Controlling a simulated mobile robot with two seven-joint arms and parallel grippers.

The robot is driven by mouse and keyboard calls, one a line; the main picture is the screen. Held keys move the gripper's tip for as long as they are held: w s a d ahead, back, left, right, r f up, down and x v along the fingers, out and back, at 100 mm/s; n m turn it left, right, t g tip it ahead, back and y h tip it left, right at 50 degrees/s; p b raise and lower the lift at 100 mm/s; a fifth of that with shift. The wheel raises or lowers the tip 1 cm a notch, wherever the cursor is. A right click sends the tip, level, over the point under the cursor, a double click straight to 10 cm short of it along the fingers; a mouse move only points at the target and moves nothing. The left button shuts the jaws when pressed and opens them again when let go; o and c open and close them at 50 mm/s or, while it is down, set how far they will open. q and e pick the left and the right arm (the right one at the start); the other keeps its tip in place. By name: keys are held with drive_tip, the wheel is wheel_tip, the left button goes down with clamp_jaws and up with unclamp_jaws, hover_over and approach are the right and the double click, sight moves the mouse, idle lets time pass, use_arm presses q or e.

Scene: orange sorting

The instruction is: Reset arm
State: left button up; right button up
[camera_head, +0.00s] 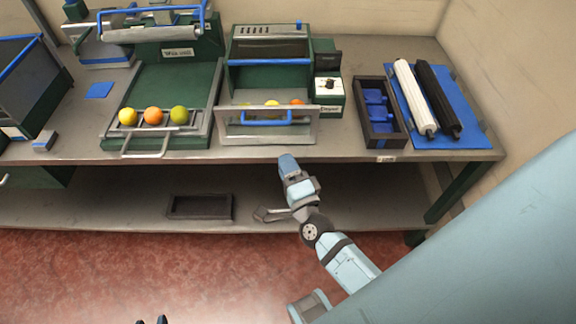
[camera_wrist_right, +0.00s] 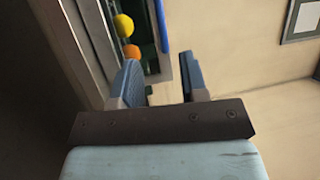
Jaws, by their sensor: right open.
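My right arm comes in from the lower right in the head view. Its gripper (camera_head: 287,163) is just in front of the table edge, below the right-hand machine, and points toward it. In the right wrist view, the two blue fingers of this gripper (camera_wrist_right: 160,78) stand apart with nothing held between them. A yellow fruit (camera_wrist_right: 123,25) and an orange one (camera_wrist_right: 132,51) lie beyond the fingers, apart from them.
The left tray (camera_head: 190,88) holds three fruits. The right-hand machine has a front drawer (camera_head: 228,127) with fruits inside. A dark box (camera_head: 367,112) and a blue mat (camera_head: 470,133) with rollers are at the right. A lower shelf (camera_head: 120,212) holds a dark tray (camera_head: 200,214).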

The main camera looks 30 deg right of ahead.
drive_tip(key=s+a+f+n+g+y+p, duration=0.2)
drive_tip(key=s+n, duration=0.4)
drive_tip(key=n, duration=0.5)
drive_tip(key=s+a+f+n+g+y+p, duration=0.2)
drive_tip(key=s+n+g+p, duration=0.4)
drive_tip(key=n, duration=0.4)
drive_tip(key=shift+s+f+n+g+y+p, duration=0.4)
drive_tip(key=shift+s+f+y+p, duration=0.2)
drive_tip(key=shift+y, duration=0.4)
